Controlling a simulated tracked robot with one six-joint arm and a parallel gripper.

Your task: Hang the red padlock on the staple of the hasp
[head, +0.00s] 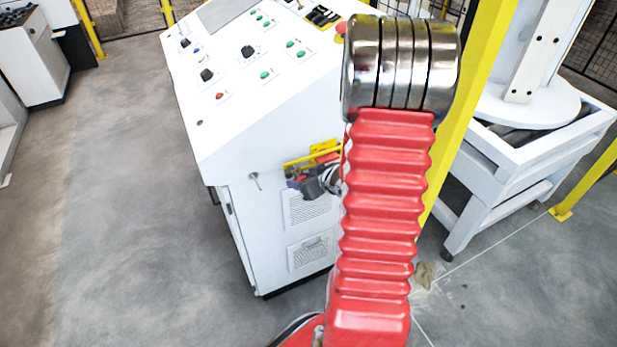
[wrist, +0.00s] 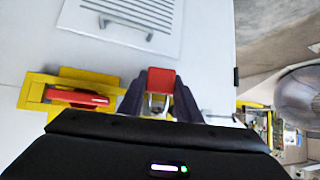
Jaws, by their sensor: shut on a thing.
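In the wrist view my gripper (wrist: 160,92) has its two dark fingers closed on the red padlock (wrist: 162,79). The padlock's red body sticks out beyond the fingertips, close in front of the white cabinet face. A small grey metal part (wrist: 157,102) shows between the fingers; I cannot tell whether it is shackle or staple. A yellow plate with a red bar (wrist: 78,97), seemingly the hasp fitting, lies left of the fingers. In the head view my gripper (head: 316,184) is beside the yellow fitting (head: 325,147) on the cabinet front. The staple cannot be made out.
The white control cabinet (head: 237,120) carries buttons and knobs on its sloping top. A vent panel (wrist: 128,15) is on its front. A yellow post (head: 477,90) and a white machine frame (head: 515,165) stand right. Grey floor lies clear on the left. My red arm covers much of the head view.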

